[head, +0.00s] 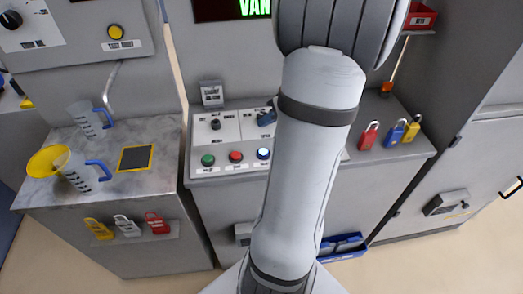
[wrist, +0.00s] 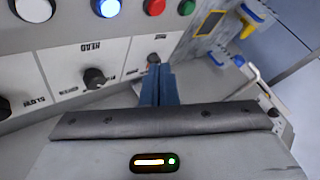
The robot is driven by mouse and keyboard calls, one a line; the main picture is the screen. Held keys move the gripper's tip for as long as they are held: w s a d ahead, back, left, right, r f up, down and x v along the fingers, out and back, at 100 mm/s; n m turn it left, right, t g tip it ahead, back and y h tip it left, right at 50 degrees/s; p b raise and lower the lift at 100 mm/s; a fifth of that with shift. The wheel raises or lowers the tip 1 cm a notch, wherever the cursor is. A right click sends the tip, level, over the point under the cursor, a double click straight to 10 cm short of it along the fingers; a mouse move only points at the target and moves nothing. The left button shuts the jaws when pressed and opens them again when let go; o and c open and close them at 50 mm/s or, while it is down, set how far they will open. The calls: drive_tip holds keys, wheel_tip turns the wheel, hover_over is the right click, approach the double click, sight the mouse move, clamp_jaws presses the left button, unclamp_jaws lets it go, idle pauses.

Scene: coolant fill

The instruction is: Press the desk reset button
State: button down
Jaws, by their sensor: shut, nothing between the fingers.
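The desk panel (head: 228,175) has a row of round buttons along its front edge: a green button (head: 208,160), a red button (head: 236,156) and a lit blue button (head: 263,153). In the wrist view the row shows upside down, with the green (wrist: 187,6), red (wrist: 154,6) and lit blue (wrist: 108,7) buttons and a white button (wrist: 35,9). The button labels are too small to read, so I cannot tell which is reset. My gripper (wrist: 158,68) is shut and empty, above the panel's knob area and apart from the buttons. My arm hides the panel's right part.
Black knobs (wrist: 95,78) stand on the panel behind the buttons. To the left, a marble counter (head: 150,190) holds jugs (head: 88,175), a yellow funnel (head: 48,160) and a dark pad (head: 136,158). Padlocks (head: 369,136) stand at the right.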

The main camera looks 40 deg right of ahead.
drive_tip(key=b, duration=0.3)
hover_over(259, 151)
drive_tip(key=s+d, duration=0.2)
drive_tip(key=f, duration=0.7)
drive_tip(key=shift+w+a+f, duration=0.1)
drive_tip(key=shift+a, duration=0.15)
drive_tip(key=shift+f+b, duration=0.8)
drive_tip(key=shift+b, duration=0.3)
drive_tip(key=shift+f+b, duration=0.2)
drive_tip(key=shift+b, duration=0.15)
drive_tip(key=shift+f+b, duration=0.25)
drive_tip(key=shift+b, duration=0.3)
drive_tip(key=shift+f+b, duration=0.45)
drive_tip(key=shift+b, duration=0.25)
idle(0.8)
drive_tip(key=shift+r, duration=0.95)
drive_tip(key=shift+p, duration=0.3)
